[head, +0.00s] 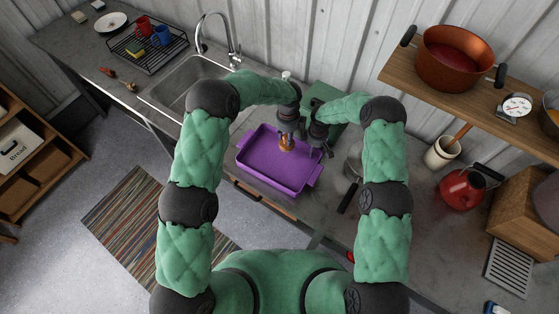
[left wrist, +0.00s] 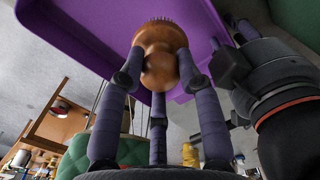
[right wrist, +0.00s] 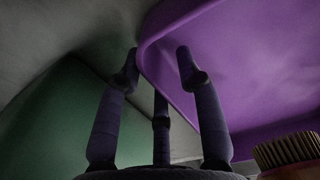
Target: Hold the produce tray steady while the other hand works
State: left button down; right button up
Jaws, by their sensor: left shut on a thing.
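The purple produce tray (head: 270,165) lies on the grey counter, and its inside looks empty apart from the brush over it. My left gripper (head: 286,131) is shut on a round wooden brush (head: 287,144), held over the tray's far right part. The left wrist view shows the fingers around the brush's wooden body (left wrist: 160,50), its dark bristles pointing away. My right gripper (right wrist: 158,68) is at the tray's far right corner. Its fingers are apart, one on each side of the purple rim (right wrist: 147,42); I cannot tell whether they touch it.
A sink (head: 190,95) with a faucet and a dish rack (head: 150,48) are at the left. A pan with a dark handle (head: 349,198) lies right of the tray. A red kettle (head: 462,188) stands farther right, below a wooden shelf (head: 440,88) with a copper pot (head: 455,58).

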notch_tip(320, 180, up, 12)
dwell(0.6)
jog(key=shift+f, duration=0.1)
